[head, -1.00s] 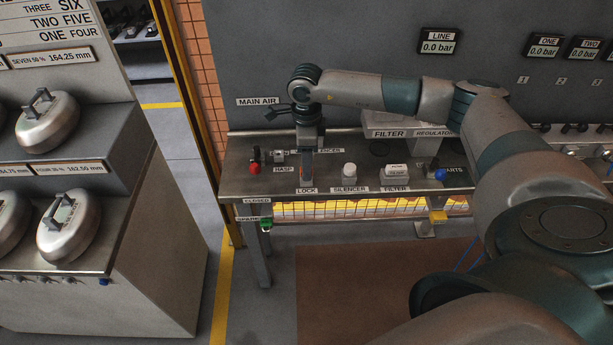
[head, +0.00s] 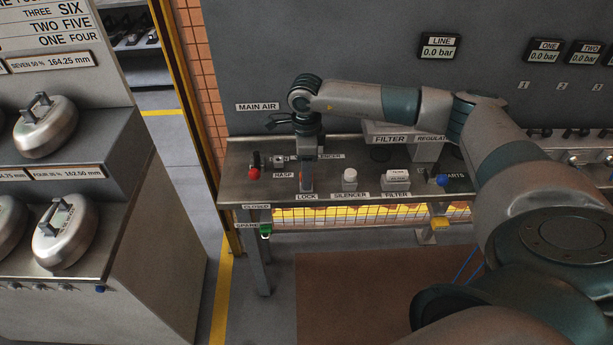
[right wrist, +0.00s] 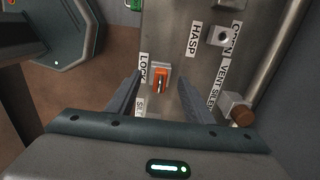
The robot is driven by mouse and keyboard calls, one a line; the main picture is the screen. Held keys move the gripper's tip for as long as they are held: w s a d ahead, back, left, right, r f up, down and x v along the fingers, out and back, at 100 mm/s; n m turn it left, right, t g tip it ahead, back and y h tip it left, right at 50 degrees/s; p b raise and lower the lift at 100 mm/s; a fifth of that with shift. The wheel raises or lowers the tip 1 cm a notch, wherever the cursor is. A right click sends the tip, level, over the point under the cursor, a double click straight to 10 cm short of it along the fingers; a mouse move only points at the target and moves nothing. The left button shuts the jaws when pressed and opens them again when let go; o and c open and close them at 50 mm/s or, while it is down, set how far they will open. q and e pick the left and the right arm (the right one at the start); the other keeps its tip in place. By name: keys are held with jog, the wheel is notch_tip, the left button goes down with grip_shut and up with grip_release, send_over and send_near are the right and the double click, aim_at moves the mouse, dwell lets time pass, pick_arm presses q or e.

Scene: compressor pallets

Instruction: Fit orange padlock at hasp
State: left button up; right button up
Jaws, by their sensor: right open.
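The orange padlock (right wrist: 160,84) stands on the bench at the LOCK label, between the spread fingers of my right gripper (right wrist: 160,92) in the right wrist view. The fingers do not appear to touch it. In the head view my right gripper (head: 306,172) points down over the LOCK spot and mostly hides the padlock. The hasp (right wrist: 222,37) is a small metal block with a dark hole beside the HASP label; in the head view it (head: 279,160) sits just left of and behind the gripper. My left gripper is not in view.
A red-knobbed valve (head: 254,172) stands left of the hasp. A white silencer (head: 349,178) and a filter (head: 397,178) stand to the right on the bench (head: 232,185). A rail runs along the bench's back. A green padlock (head: 265,230) hangs at the SPARE label.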

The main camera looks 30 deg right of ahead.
pick_arm(q)
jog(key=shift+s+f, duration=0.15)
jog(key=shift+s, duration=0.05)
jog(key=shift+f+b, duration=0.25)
jog(key=shift+b, duration=0.3)
pick_arm(e)
jog(key=shift+s+d+f, duration=0.1)
dwell(0.7)
grip_shut()
jog(key=shift+d, duration=0.15)
jog(key=shift+a+r+p, duration=0.25)
jog(key=shift+r+p, duration=0.15)
jog(key=shift+r, duration=0.65)
jog(key=shift+r+p, duration=0.45)
jog(key=shift+r, duration=0.35)
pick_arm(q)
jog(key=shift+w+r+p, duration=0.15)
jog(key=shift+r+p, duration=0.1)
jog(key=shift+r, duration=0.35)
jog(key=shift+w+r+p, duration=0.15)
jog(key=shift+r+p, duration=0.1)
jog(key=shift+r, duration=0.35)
pick_arm(e)
jog(key=shift+r, duration=1.25)
